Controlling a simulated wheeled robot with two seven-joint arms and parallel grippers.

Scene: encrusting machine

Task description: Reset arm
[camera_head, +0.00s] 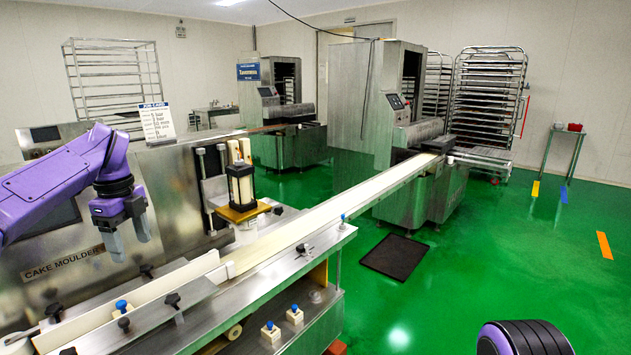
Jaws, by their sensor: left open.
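My left gripper (130,245) hangs from the purple left arm at the left of the head view. Its two grey fingers point down, are apart, and have nothing between them. It is in front of the steel panel of the cake moulder (62,264), above the white conveyor strip. A black and purple part of my own body shows at the bottom right edge. My right gripper is not in view.
The cake moulder's long conveyor belt (300,228) runs diagonally to another steel machine (402,120). Blue and black knobs stick up along its near edge. Rack trolleys (490,95) stand behind. A dark mat (395,257) lies on the green floor, which is mostly clear at right.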

